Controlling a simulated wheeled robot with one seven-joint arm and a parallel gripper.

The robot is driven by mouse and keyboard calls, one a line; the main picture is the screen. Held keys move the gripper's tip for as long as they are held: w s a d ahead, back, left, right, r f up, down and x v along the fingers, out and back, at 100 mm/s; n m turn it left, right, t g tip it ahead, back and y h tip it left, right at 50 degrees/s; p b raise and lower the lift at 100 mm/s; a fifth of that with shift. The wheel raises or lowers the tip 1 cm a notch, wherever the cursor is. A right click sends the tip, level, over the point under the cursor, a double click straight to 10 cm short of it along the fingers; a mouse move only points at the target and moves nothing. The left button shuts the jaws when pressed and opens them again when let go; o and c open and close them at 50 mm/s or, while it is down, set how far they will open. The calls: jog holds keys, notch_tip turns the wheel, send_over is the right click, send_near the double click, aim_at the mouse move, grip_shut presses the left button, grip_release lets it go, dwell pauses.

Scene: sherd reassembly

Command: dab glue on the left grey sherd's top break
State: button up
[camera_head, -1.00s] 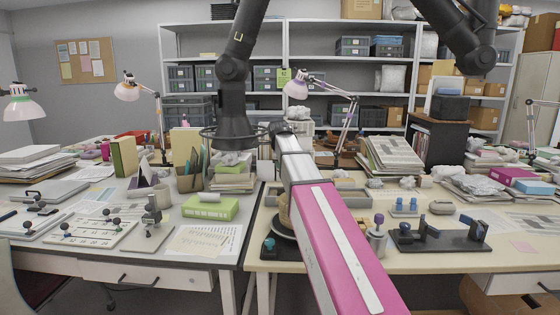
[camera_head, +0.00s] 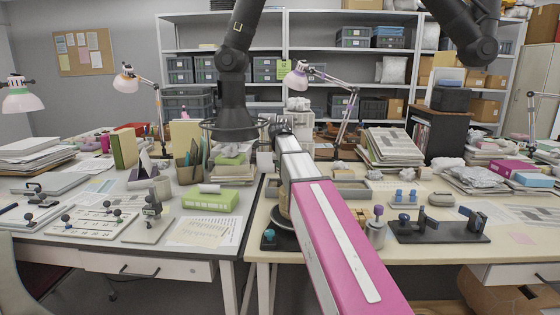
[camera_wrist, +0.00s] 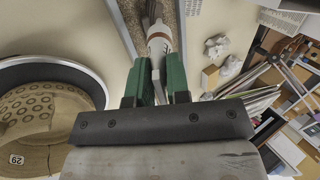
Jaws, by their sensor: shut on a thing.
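A tan pot piece (camera_wrist: 40,115) with dark ring marks and a tag reading 29 sits at the left, apart from my fingers, on a dark-rimmed round stand (camera_wrist: 85,72). In the head view the stand (camera_head: 284,226) is partly hidden behind my pink arm, and my gripper is hidden too. I cannot make out the left grey sherd or its top break in either view.
A shallow tray (camera_head: 352,184) lies behind the stand; its grainy filling shows in the wrist view. A jar with a purple knob (camera_head: 376,232) and a dark fixture (camera_head: 440,228) stand to the right. Crumpled paper (camera_wrist: 216,46) lies beyond my fingers. Desk lamps and paper piles stand behind.

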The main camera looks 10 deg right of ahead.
jog(key=shift+w+f, duration=0.1)
jog(key=shift+f, duration=0.3)
jog(key=shift+s+d+r, duration=0.25)
jog(key=shift+s+d, duration=0.05)
jog(key=shift+d, duration=0.15)
jog(key=shift+c, duration=0.2)
jog(key=s+d+r, duration=0.2)
jog(key=d+r, duration=0.1)
jog(key=r, duration=0.4)
jog(key=shift+d+r, duration=0.15)
jog(key=shift+r, duration=0.2)
dwell(1.3)
jog(key=shift+s, duration=0.1)
jog(key=shift+s, duration=0.1)
dwell(0.5)
